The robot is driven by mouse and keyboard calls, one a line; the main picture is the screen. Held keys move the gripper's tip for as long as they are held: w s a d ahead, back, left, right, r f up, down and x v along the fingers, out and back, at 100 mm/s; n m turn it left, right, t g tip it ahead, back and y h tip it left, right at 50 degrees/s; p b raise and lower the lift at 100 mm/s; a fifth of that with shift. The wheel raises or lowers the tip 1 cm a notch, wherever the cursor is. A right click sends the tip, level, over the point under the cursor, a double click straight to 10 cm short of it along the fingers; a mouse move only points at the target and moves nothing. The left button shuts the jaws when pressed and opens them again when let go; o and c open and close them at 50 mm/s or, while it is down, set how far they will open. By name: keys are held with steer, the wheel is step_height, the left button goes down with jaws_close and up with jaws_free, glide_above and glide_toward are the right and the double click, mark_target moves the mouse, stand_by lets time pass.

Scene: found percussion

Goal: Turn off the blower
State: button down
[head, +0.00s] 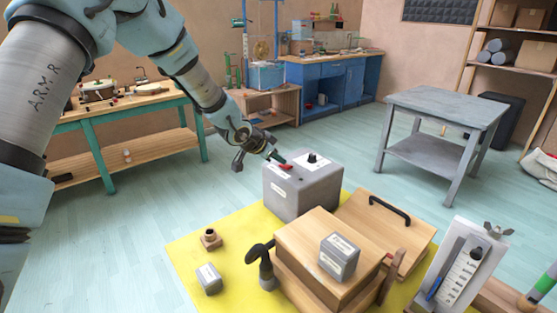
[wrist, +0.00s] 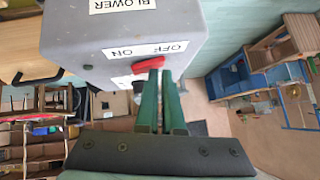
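The blower is a grey box (head: 300,195) on the yellow mat in the head view. A red switch (head: 286,166) and a black knob (head: 312,158) are on its top. In the wrist view, upside down, the box (wrist: 80,30) carries a BLOWER label (wrist: 122,5) and an OFF/ON label (wrist: 150,51). The red switch (wrist: 148,65) lies beside the OFF/ON label, its tip toward the OFF side. My gripper (head: 277,157) has dark green fingers, close together with nothing visible between them. Their tips (wrist: 160,73) are right at the switch; contact is unclear.
On the yellow mat (head: 190,250) stand wooden boxes (head: 315,255), a small grey block (head: 209,278), a small brown fitting (head: 210,239) and a dark hammer-like piece (head: 262,262). A gauge (head: 460,272) stands at the right. A grey table (head: 445,105) is behind; floor between is clear.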

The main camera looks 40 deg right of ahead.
steer(key=shift+s+a+f, duration=0.1)
steer(key=shift+f, duration=0.2)
steer(key=shift+s+f+b, duration=0.1)
steer(key=shift+s+b, duration=0.2)
steer(key=shift+b, duration=0.05)
steer(key=shift+s+b, duration=0.3)
steer(key=shift+s, duration=0.3)
steer(key=shift+r+p, duration=0.4)
steer(key=shift+r, duration=0.25)
steer(key=r+p, duration=0.2)
steer(key=r, duration=0.1)
steer(key=shift+s+r, duration=0.25)
steer(key=shift+s, duration=0.15)
steer(key=w+b+v, duration=0.1)
steer(key=v, duration=0.8)
steer(key=shift+s+a+r, duration=0.25)
steer(key=shift+s+a, duration=0.05)
steer(key=shift+s, duration=0.15)
